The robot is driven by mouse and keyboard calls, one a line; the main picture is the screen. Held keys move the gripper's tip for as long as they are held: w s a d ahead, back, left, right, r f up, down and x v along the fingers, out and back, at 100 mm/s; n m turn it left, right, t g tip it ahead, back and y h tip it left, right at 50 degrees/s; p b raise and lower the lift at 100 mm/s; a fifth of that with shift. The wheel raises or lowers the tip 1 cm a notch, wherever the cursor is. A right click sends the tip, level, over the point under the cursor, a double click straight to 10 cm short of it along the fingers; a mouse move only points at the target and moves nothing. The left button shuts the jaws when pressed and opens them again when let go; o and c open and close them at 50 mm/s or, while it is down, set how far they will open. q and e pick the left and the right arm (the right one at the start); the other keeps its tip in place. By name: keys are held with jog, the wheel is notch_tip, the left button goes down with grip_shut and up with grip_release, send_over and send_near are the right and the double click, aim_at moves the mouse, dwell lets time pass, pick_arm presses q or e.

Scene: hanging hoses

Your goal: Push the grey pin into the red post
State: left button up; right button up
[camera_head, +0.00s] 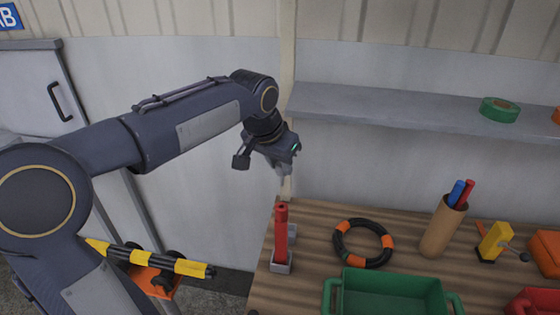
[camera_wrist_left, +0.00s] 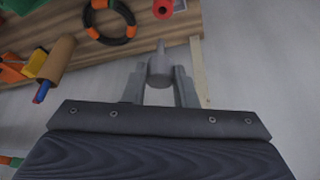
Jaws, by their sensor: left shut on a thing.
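The red post (camera_head: 281,235) stands upright in a grey square base (camera_head: 281,268) at the left end of the wooden bench. Its round top with a dark hole shows at the top edge of the left wrist view (camera_wrist_left: 163,8). My left gripper (camera_head: 284,171) is above and behind the post, pointing down. In the left wrist view the grey pin (camera_wrist_left: 160,66) sits between the two fingers, which are shut on it. The pin is apart from the post. In the head view the pin is hard to tell from the grey fingers. My right gripper is not in view.
The bench (camera_head: 315,228) also holds a black and orange hose ring (camera_head: 363,224), a green crate (camera_head: 388,279), a cardboard tube (camera_head: 440,228) with blue and red rods, and a yellow clamp-like item (camera_head: 494,241). A grey shelf (camera_head: 390,108) with green tape (camera_head: 499,110) runs behind.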

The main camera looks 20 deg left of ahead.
pick_arm(q)
jog(key=shift+f+b, duration=2.15)
jog(key=shift+f, duration=0.75)
jog(key=shift+f+b, duration=1.8)
jog(key=shift+f, duration=0.75)
jog(key=o, duration=1)
jog(key=shift+o, duration=0.2)
jog(key=v, duration=0.8)
